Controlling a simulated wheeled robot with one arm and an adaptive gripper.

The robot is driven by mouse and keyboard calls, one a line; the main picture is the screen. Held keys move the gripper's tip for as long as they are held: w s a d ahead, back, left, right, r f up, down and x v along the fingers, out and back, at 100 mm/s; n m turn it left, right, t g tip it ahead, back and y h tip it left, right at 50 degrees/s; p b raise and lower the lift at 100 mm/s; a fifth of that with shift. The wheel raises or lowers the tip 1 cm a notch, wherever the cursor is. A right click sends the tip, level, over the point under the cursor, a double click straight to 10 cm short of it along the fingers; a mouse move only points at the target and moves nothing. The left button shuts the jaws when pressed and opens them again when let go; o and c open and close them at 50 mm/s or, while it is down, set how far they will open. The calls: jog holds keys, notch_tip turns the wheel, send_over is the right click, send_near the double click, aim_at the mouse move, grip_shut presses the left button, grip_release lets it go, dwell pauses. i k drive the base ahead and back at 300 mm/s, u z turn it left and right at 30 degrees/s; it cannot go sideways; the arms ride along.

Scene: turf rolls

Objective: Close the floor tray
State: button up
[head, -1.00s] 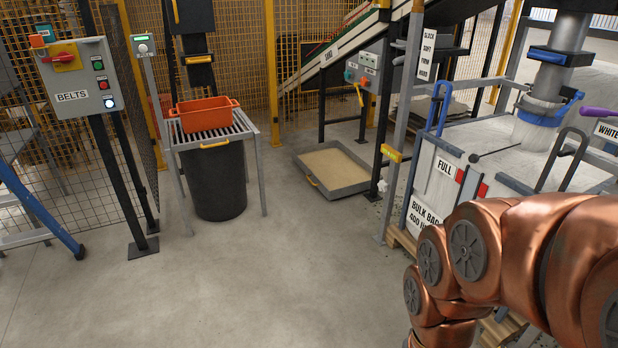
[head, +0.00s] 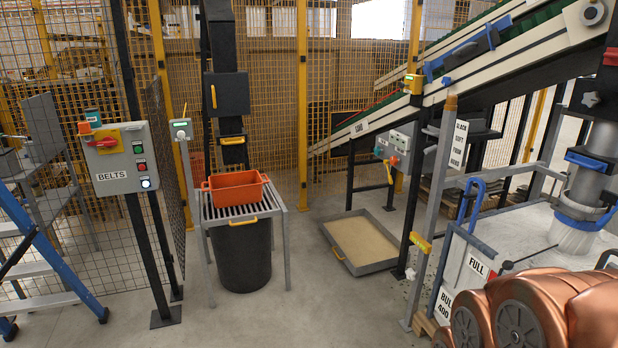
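The floor tray (head: 378,266) is a shallow grey metal tray on the concrete floor, right of centre in the head view. A layer of tan granular material lies in it. My copper-coloured arm shows at the bottom right, beside the bulk bag. My gripper is out of view.
A grated stand (head: 243,212) with an orange tub (head: 237,186) and a black bin (head: 242,256) stands left of the tray. The BELTS panel (head: 120,158) is at left. A bulk bag (head: 468,268) and grey post (head: 440,200) stand at right. Floor in front is clear.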

aim_at(362, 242)
jog(key=u, duration=0.2)
jog(key=i, duration=4.15)
jog(key=z, duration=0.05)
